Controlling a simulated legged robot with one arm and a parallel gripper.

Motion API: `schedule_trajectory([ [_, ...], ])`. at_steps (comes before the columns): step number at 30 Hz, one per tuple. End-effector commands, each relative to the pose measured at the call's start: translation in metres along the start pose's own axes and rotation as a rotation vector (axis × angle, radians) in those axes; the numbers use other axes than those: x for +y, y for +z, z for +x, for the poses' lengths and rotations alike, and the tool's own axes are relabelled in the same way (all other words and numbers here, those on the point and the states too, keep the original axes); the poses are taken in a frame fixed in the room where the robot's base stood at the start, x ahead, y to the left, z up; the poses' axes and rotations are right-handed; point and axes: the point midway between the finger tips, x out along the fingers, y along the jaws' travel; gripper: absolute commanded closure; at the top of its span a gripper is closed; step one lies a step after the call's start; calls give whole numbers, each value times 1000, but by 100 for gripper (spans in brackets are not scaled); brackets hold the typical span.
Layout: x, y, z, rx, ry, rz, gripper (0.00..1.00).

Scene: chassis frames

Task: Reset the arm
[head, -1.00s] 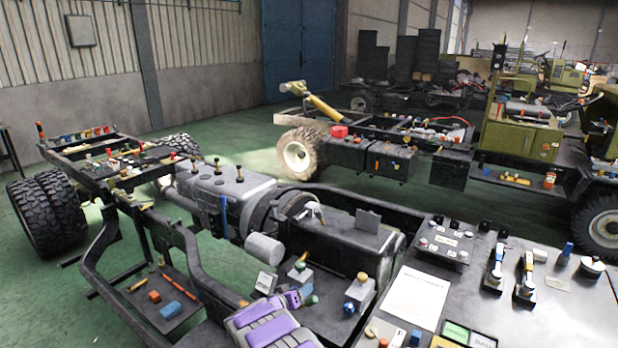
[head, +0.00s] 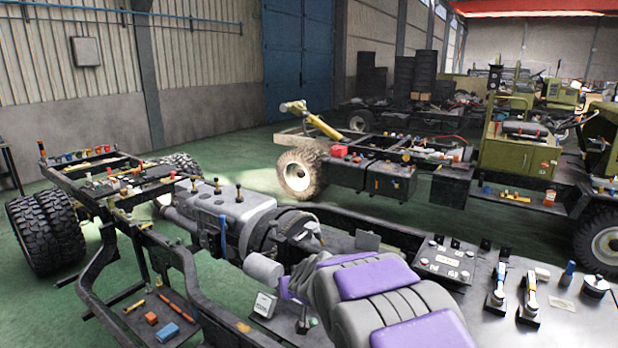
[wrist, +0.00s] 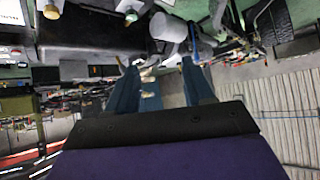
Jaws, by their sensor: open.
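My gripper (wrist: 154,72) shows in the wrist view as two blue fingers held apart, with nothing seen between them. The wrist picture is upside down, with the chassis and workshop above and behind the fingers. In the head view, my arm, grey with purple panels, rises from the bottom centre over the chassis frame. I cannot make out the fingers there. My arm covers part of the work surface, and the white sheet and small parts seen there before are hidden.
A dark chassis frame (head: 183,258) with a grey engine block (head: 225,208) fills the left and middle. A green vehicle (head: 520,160) stands behind. Green floor (head: 40,318) is open at far left.

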Motion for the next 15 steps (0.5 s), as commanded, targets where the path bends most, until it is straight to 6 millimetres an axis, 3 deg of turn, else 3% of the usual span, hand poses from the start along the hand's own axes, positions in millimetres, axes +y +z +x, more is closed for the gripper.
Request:
schedule_trajectory([
  [5, 0, 38, -61, -138, -63, 26, 48],
  [15, 8, 146, -184, -462, -89, 93, 48],
])
